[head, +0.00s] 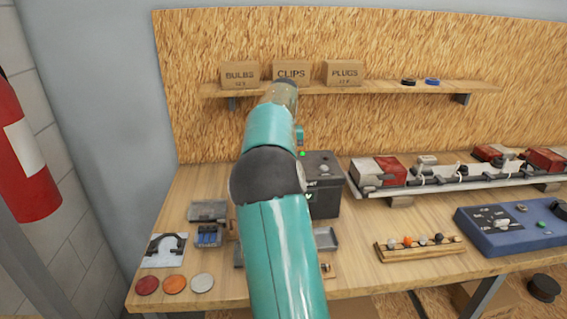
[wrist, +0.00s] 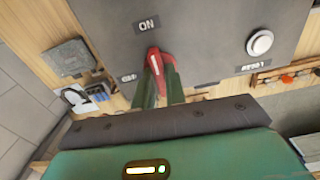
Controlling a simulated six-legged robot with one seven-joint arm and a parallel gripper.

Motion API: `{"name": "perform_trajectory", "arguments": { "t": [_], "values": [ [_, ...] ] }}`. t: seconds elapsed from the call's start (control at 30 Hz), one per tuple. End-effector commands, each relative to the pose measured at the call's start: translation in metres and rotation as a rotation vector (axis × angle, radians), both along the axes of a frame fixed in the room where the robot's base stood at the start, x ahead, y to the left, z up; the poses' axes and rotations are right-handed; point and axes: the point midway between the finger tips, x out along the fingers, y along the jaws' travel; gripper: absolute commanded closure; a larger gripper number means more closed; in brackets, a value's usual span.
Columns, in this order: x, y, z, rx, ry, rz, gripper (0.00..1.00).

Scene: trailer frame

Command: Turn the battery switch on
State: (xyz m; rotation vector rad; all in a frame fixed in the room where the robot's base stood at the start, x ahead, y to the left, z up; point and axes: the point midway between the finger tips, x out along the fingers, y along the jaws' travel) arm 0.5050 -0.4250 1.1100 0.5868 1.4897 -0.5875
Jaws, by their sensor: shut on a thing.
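The dark battery box (head: 324,200) stands on the bench in the head view, partly behind my arm. Its grey face fills the upper wrist view (wrist: 205,45), with an ON label (wrist: 149,25) at the top and a partly covered label (wrist: 128,78), apparently OFF, at the left. The red switch handle (wrist: 154,60) has a white mark and points up towards ON, tilted slightly left. My gripper (wrist: 158,82) is shut on the handle, with a green finger on each side. In the head view my arm hides the gripper and the switch.
A white round button (wrist: 260,43) sits right of the switch. On the bench are a row of small knobs on a wooden rack (head: 420,248), a blue control panel (head: 510,228), a light board (head: 450,178) and coloured discs (head: 174,285). A shelf (head: 385,89) holds boxes above.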

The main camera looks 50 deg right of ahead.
Motion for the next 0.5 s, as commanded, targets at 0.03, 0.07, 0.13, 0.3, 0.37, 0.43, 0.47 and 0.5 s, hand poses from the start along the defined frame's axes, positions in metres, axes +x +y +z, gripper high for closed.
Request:
{"name": "perform_trajectory", "arguments": {
  "t": [0.03, 0.07, 0.13, 0.3, 0.37, 0.43, 0.47, 0.5],
  "values": [
    [-0.0002, -0.0002, -0.0005, 0.001, 0.001, -0.001, 1.00],
    [-0.0002, -0.0002, -0.0005, 0.001, 0.001, -0.001, 1.00],
    [-0.0002, -0.0002, -0.0005, 0.001, 0.001, -0.001, 0.85],
    [-0.0002, -0.0002, -0.0003, 0.001, 0.001, 0.000, 0.62],
    [-0.0002, -0.0002, -0.0002, 0.000, 0.000, 0.001, 0.62],
    [-0.0002, -0.0002, -0.0001, 0.000, 0.000, 0.001, 0.62],
    [-0.0002, -0.0002, -0.0001, 0.000, 0.000, 0.001, 0.62],
    [-0.0002, -0.0002, 0.0000, 0.000, 0.000, 0.001, 0.62]
  ]
}}
